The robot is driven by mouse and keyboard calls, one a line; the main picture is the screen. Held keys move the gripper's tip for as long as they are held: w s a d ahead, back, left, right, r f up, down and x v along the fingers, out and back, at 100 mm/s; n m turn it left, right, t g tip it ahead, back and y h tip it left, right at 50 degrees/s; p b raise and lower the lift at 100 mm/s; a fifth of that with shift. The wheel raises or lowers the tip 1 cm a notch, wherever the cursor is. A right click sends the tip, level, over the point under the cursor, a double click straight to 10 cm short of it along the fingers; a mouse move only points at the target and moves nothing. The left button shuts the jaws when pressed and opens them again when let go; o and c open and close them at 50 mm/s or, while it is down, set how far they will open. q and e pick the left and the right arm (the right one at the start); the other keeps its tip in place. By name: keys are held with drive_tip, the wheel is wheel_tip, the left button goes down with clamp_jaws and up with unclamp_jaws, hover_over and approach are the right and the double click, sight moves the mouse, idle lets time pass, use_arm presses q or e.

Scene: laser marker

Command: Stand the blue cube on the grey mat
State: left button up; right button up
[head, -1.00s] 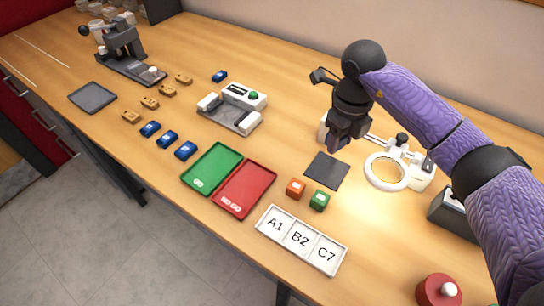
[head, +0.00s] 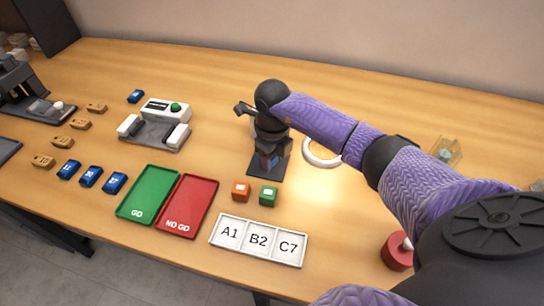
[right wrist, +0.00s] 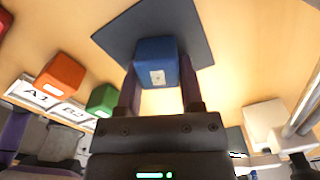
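The blue cube (right wrist: 157,63), with a white label on one face, sits between the fingers of my right gripper (right wrist: 160,92) in the right wrist view. The fingers press on its two sides, so the gripper is shut on it. The dark grey mat (right wrist: 196,28) lies beyond the cube. In the head view my right gripper (head: 273,160) is over the mat (head: 257,171), pointing down. It partly hides the cube and the mat. I cannot tell whether the cube's underside touches the mat. My left gripper is not in view.
Orange (head: 241,191) and green (head: 268,196) cubes stand just in front of the mat. A labelled white tray (head: 258,240), green tray (head: 148,194) and red tray (head: 187,205) lie nearer the front edge. A white lit ring (head: 320,154) stands right of the mat.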

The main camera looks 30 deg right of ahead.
drive_tip(key=o, duration=0.4)
drive_tip(key=shift+c, duration=0.2)
drive_tip(key=shift+r, duration=0.15)
wheel_tip(320, 180, up, 12)
drive_tip(key=p, duration=0.3)
